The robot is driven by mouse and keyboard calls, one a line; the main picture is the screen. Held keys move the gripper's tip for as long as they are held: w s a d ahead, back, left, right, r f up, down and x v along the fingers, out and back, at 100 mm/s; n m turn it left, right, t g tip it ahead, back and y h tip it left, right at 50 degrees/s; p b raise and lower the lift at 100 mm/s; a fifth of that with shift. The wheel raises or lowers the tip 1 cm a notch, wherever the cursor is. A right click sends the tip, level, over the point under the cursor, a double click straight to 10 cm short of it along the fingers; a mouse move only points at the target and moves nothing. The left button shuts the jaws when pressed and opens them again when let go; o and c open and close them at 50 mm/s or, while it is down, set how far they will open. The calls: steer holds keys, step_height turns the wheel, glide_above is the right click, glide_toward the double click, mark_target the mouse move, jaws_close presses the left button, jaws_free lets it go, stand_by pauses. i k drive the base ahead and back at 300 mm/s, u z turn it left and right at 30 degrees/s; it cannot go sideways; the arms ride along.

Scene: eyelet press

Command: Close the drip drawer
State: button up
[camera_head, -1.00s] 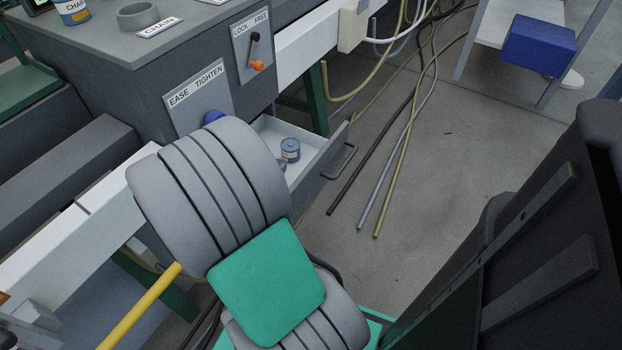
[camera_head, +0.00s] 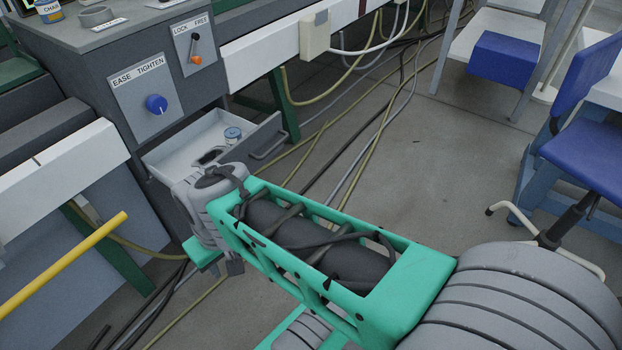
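The drip drawer (camera_head: 180,152) stands open, pulled out low from the grey machine cabinet (camera_head: 140,60). Its pale tray shows, and its dark grey front (camera_head: 243,145) carries a bar handle (camera_head: 271,151). My green and grey arm crosses in front and hides the drawer's near corner. I cannot make out my gripper's fingers, and nothing shows them touching the drawer.
A blue knob (camera_head: 156,104) and an orange-tipped lever (camera_head: 195,48) are on the cabinet face above. A yellow bar (camera_head: 65,265) is at left. Hoses (camera_head: 370,140) lie across the floor.

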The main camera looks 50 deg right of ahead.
mark_target(202, 143)
steer(key=z, duration=0.1)
steer(key=k, duration=0.3)
steer(key=z, duration=0.45)
steer(key=i, duration=1.1)
steer(key=z, duration=0.1)
steer(key=k, duration=1)
steer(key=u, duration=1.75)
steer(key=i, duration=1.15)
steer(key=z, duration=2.2)
steer(key=i, duration=0.2)
steer(key=u, duration=0.2)
